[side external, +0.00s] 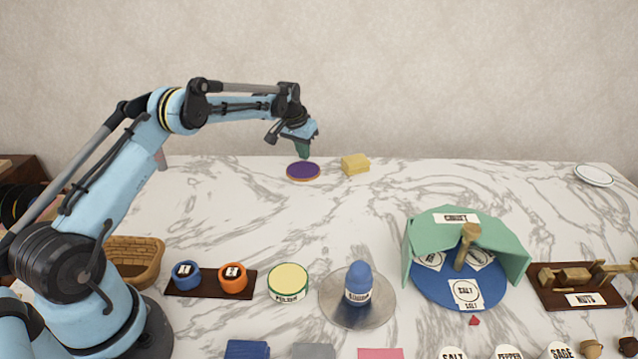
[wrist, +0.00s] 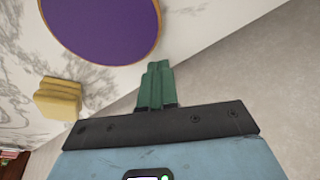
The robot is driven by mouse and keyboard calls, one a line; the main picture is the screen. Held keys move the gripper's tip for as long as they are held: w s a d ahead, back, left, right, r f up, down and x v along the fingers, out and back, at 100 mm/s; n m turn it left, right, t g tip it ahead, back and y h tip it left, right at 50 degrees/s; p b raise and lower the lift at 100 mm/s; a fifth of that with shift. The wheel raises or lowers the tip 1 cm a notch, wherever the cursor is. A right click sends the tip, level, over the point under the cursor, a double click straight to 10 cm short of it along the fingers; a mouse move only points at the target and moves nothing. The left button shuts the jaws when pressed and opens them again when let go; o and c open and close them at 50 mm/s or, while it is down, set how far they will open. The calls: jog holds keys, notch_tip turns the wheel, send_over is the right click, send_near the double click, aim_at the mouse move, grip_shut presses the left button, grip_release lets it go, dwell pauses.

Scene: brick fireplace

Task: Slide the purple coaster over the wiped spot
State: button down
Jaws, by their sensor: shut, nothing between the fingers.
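The purple coaster (side external: 303,170) is a round disc with an orange-brown rim, lying flat near the back edge of the marble table. It also shows large at the top of the wrist view (wrist: 100,25). My gripper (side external: 303,155) has green fingers pointing down, at the coaster's back edge. In the wrist view, its fingertips (wrist: 158,66) are together and empty, just beside the coaster's rim. I cannot tell whether they touch it. No wiped spot can be made out on the marble.
A yellow sponge (side external: 355,164) lies just right of the coaster and also shows in the wrist view (wrist: 58,98). A white plate (side external: 594,175) lies at the far right. Pots, a blue bottle (side external: 359,285) and a green-screened blue tray (side external: 430,287) stand in front. The marble between is clear.

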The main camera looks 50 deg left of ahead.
dwell(0.3)
notch_tip(320, 180, up, 8)
dwell(1.0)
